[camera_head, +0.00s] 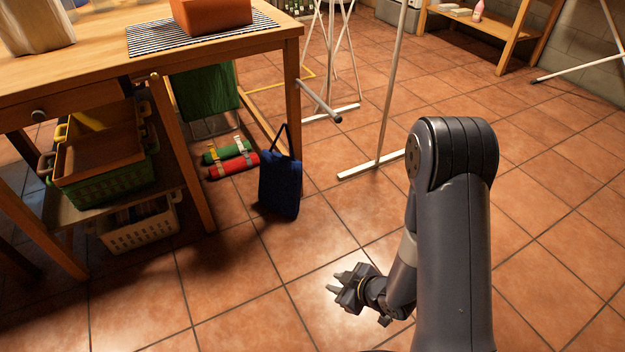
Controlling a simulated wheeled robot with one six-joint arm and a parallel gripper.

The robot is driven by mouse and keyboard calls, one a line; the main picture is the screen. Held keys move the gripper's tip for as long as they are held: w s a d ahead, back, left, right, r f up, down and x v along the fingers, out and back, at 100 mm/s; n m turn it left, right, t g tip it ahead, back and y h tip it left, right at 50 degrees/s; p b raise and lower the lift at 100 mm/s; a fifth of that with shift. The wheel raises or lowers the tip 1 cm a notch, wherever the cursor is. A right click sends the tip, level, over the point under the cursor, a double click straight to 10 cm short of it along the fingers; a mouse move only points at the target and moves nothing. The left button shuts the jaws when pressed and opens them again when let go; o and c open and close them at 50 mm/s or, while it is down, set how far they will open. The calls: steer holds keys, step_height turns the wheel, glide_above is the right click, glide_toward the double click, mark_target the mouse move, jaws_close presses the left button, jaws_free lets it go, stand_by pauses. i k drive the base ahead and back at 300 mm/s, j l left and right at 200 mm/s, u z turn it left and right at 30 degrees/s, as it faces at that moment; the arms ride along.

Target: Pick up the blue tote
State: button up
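The blue tote (281,186) stands upright on the tiled floor, beside the right leg of the wooden table. Its dark handle loop sticks up above it. My gripper (334,283) is low over the floor, in front of the tote and a little to its right, clear of it. Its two fingers point left and are apart, with nothing seen between them.
The wooden table (90,72) fills the upper left, with baskets (110,190) on its lower shelf. Red (234,167) and green (226,151) rolls lie behind the tote. White stands (372,168) rise behind. Floor in front and right is open.

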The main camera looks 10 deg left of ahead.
mark_target(280, 174)
steer(key=i+j+z, duration=0.2)
steer(key=j+z, duration=0.25)
steer(key=i+j+z, duration=0.1)
steer(key=j+z, duration=0.4)
steer(key=j, duration=0.2)
steer(key=j+z, duration=0.45)
steer(key=j, duration=1)
steer(key=k+j+z, duration=0.1)
steer(key=j, duration=0.8)
